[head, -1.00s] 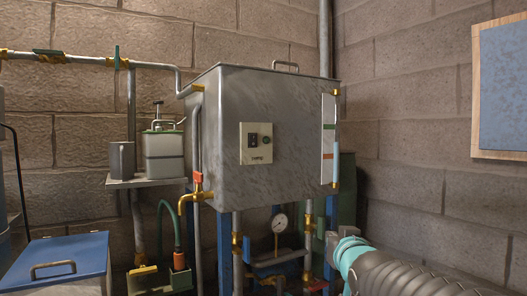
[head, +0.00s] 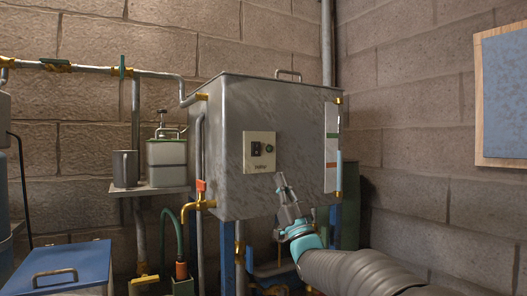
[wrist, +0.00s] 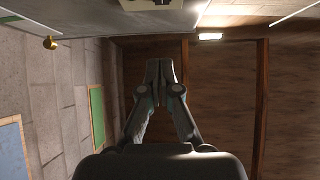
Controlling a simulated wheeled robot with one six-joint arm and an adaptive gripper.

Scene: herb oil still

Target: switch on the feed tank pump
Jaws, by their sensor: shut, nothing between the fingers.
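The feed tank (head: 222,150) is a large grey metal box in the middle of the head view. A cream switch plate (head: 259,163) with a dark rocker switch (head: 256,149) and a round green button or lamp (head: 269,148) is on its front face. A small label is below them. My gripper (head: 280,180) is shut and empty, just below and right of the plate and apart from it, pointing up. In the wrist view my gripper (wrist: 160,66) shows with its fingertips together. The edge of the plate (wrist: 165,4) shows at the top there.
A sight gauge (head: 338,160) runs down the tank's right side. Pipes with brass fittings and a red-handled valve (head: 201,186) are at its left. A shelf (head: 150,190) holds a mug (head: 125,168) and a canister (head: 166,163). A blue-lidded box (head: 60,270) stands lower left.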

